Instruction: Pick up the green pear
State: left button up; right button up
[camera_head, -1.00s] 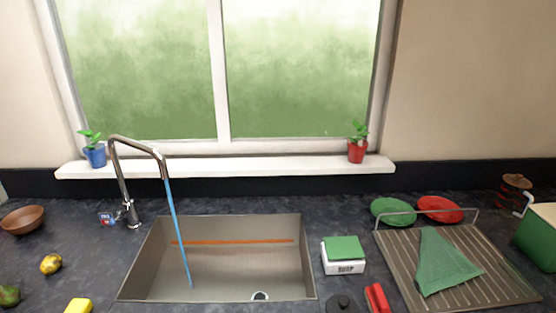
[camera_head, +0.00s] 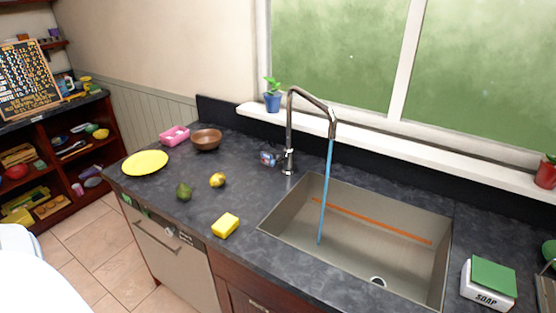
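The green pear (camera_head: 184,191) is on the dark countertop (camera_head: 240,190), left of the sink and near the front edge. It is small and dark green, and nothing covers it. A yellow, lemon-like fruit (camera_head: 217,180) lies just to its right. Neither of my grippers shows in the head view.
A yellow plate (camera_head: 145,163), a brown bowl (camera_head: 206,139) and a pink item (camera_head: 174,135) sit behind and left of the pear. A yellow sponge (camera_head: 225,225) lies by the front edge. The sink (camera_head: 360,245) with its faucet (camera_head: 289,130) is to the right.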

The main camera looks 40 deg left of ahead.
aim_at(183, 192)
jog(key=u, duration=0.4)
jog(key=j+u, duration=0.1)
jog(key=u, duration=1.15)
jog(key=i+u, duration=0.1)
jog(key=u, duration=0.35)
